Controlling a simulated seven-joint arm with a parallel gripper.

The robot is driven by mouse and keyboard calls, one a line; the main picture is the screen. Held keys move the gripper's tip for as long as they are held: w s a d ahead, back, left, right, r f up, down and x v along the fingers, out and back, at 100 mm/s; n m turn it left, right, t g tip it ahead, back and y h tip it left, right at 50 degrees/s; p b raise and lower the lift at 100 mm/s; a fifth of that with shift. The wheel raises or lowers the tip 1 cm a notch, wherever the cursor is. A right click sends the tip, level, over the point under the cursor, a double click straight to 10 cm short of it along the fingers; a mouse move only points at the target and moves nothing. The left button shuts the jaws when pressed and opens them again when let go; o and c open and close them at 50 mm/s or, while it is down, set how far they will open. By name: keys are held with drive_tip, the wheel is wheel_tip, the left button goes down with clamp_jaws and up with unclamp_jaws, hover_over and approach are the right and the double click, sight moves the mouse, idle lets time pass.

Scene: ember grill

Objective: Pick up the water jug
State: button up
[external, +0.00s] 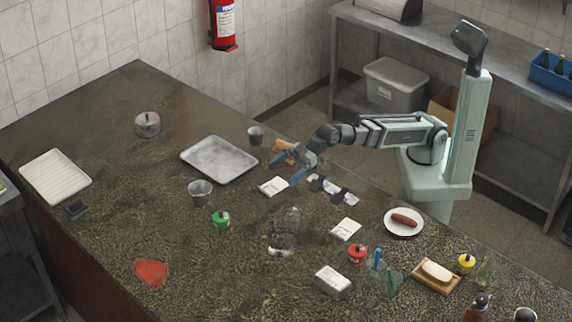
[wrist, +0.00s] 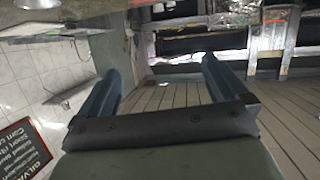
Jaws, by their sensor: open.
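A clear, see-through vessel that looks like the water jug (external: 285,225) stands on the dark speckled counter (external: 110,215), near the middle of the external view. Its outline is faint, and I cannot make out its handle. My gripper (external: 281,174) is above the counter's far edge, up and slightly left of the jug in the picture, apart from it. Its two blue fingers are spread with nothing between them. In the wrist view my gripper (wrist: 158,65) is also open and empty, and I cannot identify the jug there.
Near the jug are a green-topped container (external: 221,219), a metal cup (external: 200,192), white packets (external: 346,229), a red-topped container (external: 357,253) and a white box (external: 333,281). A metal tray (external: 219,160) lies left of my gripper.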

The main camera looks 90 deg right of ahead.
sight(286, 229)
drive_tip(key=s+a+n+g+y, duration=0.1)
drive_tip(key=s+a+g+y, duration=0.15)
drive_tip(key=s+a, duration=0.5)
drive_tip(key=shift+h, duration=0.55)
drive_tip(key=x, duration=1.2)
drive_tip(key=shift+w+f, duration=0.25)
drive_tip(key=shift+w, duration=0.2)
drive_tip(key=shift+c, duration=0.4)
drive_tip(key=c, duration=1.6)
drive_tip(key=shift+r, duration=0.15)
drive_tip(key=shift+c, duration=0.6)
drive_tip(key=shift+r, duration=0.15)
